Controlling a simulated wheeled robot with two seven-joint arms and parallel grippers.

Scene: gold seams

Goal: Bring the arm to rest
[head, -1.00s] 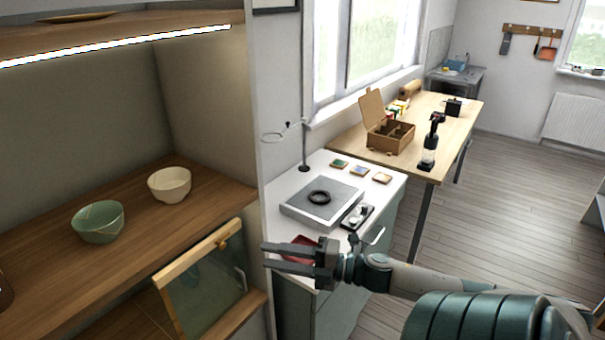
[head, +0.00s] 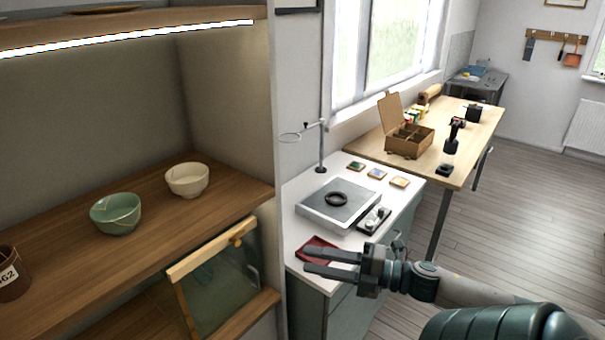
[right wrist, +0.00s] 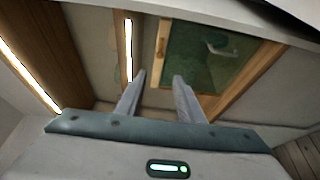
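My right gripper (head: 332,264) reaches in from the right in the head view, in front of the white-topped cabinet. Its two fingers are apart with nothing between them. In the right wrist view the same gripper (right wrist: 160,82) shows two separated fingers pointing toward the shelf unit. My left gripper is not in any view.
A green bowl (head: 116,214) and a cream bowl (head: 187,180) stand on the wooden shelf (head: 60,262), above a glass-paned door (head: 222,285). The white counter (head: 300,208) holds a grey plate device (head: 345,212) and a red tray (head: 318,246). Floor is clear at right.

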